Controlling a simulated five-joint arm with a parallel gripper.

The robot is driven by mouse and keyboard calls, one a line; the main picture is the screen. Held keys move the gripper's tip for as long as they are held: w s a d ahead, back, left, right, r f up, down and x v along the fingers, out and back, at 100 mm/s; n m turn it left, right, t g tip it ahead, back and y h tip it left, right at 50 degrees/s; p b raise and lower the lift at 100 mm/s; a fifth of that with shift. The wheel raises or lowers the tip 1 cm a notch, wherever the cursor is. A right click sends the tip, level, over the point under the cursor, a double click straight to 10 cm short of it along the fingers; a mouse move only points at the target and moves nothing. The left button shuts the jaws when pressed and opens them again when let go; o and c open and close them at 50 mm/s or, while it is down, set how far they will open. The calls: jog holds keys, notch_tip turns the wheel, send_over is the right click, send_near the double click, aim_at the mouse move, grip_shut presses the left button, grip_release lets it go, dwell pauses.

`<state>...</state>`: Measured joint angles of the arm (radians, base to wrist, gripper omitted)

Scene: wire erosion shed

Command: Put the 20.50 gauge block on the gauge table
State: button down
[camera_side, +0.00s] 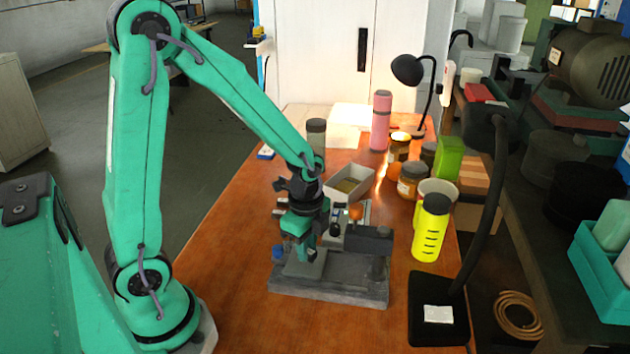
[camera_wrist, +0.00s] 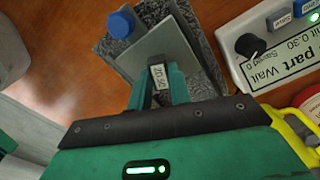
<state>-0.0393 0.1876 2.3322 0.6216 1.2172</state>
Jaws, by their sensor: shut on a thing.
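The gauge block (camera_wrist: 157,75), a dark piece with a white label that seems to read 20.50, is between my gripper's fingers. My gripper (camera_wrist: 158,88) is shut on it; the gripper also shows in the side view (camera_side: 309,250). Below is the gauge table, a flat grey plate (camera_wrist: 160,45) on a speckled granite base (camera_wrist: 205,45). The granite base also shows in the side view (camera_side: 330,290), with my gripper over its left part. The block hangs over the plate's near end in the wrist view. I cannot tell whether it touches the plate.
A blue knob (camera_wrist: 120,22) stands beside the plate. A readout box (camera_wrist: 275,50) with a black dial and buttons is at the right. In the side view, a yellow bottle (camera_side: 430,228), an open tray (camera_side: 349,182) and jars (camera_side: 411,180) stand behind. The wooden table front left is clear.

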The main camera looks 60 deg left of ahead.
jog(key=shift+f, duration=0.35)
jog(key=shift+f, duration=0.1)
jog(key=c, duration=1.3)
grip_release()
notch_tip(320, 180, up, 12)
jog(key=shift+r, duration=0.2)
